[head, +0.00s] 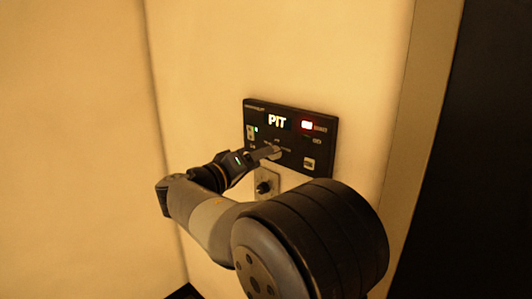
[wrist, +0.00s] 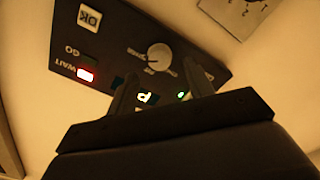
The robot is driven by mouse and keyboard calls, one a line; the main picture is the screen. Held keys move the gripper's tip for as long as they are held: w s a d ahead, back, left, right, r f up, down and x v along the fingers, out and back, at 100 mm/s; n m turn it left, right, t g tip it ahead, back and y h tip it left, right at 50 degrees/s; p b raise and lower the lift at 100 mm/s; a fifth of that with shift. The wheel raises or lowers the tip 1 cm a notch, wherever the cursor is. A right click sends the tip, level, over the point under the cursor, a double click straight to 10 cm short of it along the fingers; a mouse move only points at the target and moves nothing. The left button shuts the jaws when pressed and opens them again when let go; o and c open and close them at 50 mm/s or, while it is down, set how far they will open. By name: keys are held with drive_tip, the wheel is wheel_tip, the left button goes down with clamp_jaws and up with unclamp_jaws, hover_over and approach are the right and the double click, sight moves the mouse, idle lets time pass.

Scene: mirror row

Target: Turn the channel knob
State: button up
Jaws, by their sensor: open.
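A black panel (head: 325,137) is mounted on the pale wall, with a lit "PIT" display. Its round grey knob (wrist: 159,56) shows clearly in the wrist view, with small labels around it that are too blurred to read fully. My gripper (head: 272,152) reaches the lower middle of the panel in the head view and mostly covers the knob there. In the wrist view my gripper (wrist: 160,88) has its two fingers apart, one toward each side of the knob. The knob's face is uncovered, and I cannot tell whether either finger touches it.
A red WAIT light (head: 307,125) is lit at the panel's upper right, with GO unlit. A white OK button (head: 309,164) sits at lower right. A small plate with a black knob (head: 264,187) is just below the panel. A dark opening (head: 480,150) is at right.

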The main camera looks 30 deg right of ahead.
sight(277, 155)
drive_tip(key=shift+x, duration=1.6)
drive_tip(key=c, duration=1)
drive_tip(key=shift+o, duration=0.2)
drive_tip(key=shift+n, duration=0.4)
drive_tip(key=n+p, duration=0.2)
drive_tip(key=n, duration=0.9)
drive_tip(key=shift+f, duration=0.1)
